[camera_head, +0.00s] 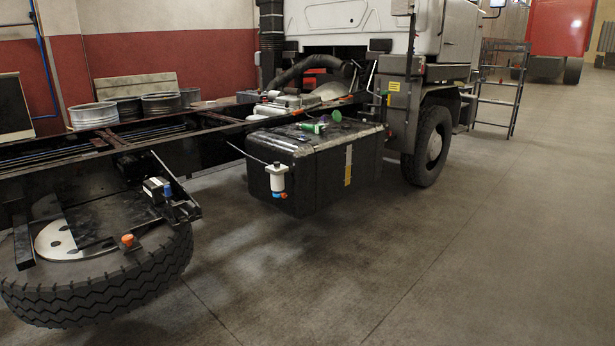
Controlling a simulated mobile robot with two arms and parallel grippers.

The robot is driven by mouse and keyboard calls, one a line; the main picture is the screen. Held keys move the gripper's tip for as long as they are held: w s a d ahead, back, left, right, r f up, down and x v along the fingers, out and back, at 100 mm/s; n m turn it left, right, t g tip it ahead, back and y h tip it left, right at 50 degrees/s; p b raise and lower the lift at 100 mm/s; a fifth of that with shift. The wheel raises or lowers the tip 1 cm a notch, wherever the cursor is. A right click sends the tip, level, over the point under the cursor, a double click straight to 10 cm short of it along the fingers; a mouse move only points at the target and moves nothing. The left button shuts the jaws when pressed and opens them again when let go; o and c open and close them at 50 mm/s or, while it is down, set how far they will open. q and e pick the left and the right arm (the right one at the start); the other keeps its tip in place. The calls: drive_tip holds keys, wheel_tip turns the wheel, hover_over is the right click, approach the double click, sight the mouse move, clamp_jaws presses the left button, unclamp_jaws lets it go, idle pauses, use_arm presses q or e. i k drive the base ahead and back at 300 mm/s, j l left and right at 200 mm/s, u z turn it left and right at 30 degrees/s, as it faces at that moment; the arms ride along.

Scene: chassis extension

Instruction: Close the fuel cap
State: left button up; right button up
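A black box-shaped tank (340,175) hangs on the side of the truck chassis, behind the front wheel. On its top lie a green-and-white item (312,127) and a small round green item (336,116). Either could belong to the fuel cap, but they are too small to tell, and I cannot see whether a cap is open or shut. A white canister (277,178) with a dark top and a blue-and-orange lower end is on the tank's near left face. Neither of my grippers is in view.
A large tyre (110,285) hangs under the chassis at the lower left. The truck's front wheel (430,147) is right of the tank. A step ladder (500,88) stands behind the cab. The floor (450,260) in front and to the right is clear.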

sight(336, 114)
drive_tip(key=i, duration=3.15)
drive_tip(key=i+j+z, duration=0.1)
drive_tip(key=i+z, duration=0.15)
drive_tip(key=i, duration=0.3)
drive_tip(key=i+j+z, duration=0.25)
drive_tip(key=i, duration=0.25)
drive_tip(key=i+l, duration=0.05)
drive_tip(key=l, duration=0.05)
